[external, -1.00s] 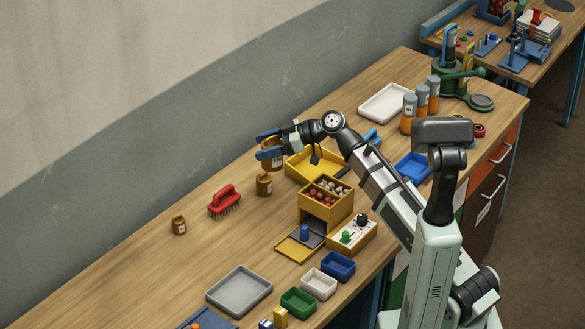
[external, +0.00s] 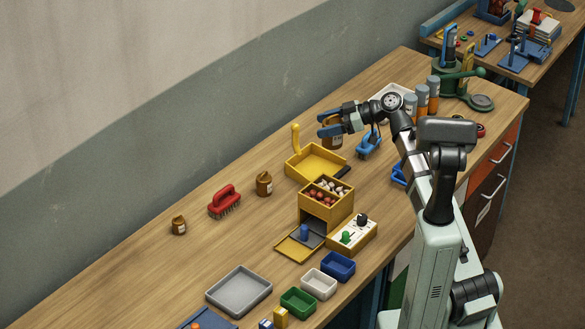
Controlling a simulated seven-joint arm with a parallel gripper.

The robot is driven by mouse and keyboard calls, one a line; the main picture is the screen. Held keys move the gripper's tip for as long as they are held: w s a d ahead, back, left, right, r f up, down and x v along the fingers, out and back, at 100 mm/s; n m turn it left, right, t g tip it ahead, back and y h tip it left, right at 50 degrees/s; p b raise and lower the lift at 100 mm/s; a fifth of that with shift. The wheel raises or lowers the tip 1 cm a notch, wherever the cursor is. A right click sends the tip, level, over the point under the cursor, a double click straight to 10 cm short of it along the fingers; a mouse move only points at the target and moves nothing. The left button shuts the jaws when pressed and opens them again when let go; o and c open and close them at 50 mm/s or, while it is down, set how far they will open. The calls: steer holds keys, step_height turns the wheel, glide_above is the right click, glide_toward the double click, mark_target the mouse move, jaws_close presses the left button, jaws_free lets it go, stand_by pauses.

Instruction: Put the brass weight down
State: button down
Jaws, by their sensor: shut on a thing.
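My gripper (external: 328,126) is shut on a large brass weight (external: 333,142) with a pale label. The weight hangs upright below the blue fingers, near the far right corner of the yellow dustpan. I cannot tell how high it is above the bench. Its upper part is partly hidden by the fingers. A medium brass weight (external: 264,184) stands on the bench left of the dustpan. A small brass weight (external: 179,225) stands farther left.
The yellow dustpan (external: 303,174) and a blue brush (external: 369,147) lie close to the held weight. A red brush (external: 224,203) lies between the two standing weights. A white tray (external: 386,91) is partly behind my arm.

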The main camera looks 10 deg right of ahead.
glide_above(357, 192)
step_height(357, 192, down, 16)
stand_by(1.3)
steer(key=shift+f, duration=0.15)
steer(key=shift+f, duration=2)
steer(key=shift+f, duration=0.1)
steer(key=shift+c, duration=0.4)
jaws_free()
steer(key=shift+f, duration=0.1)
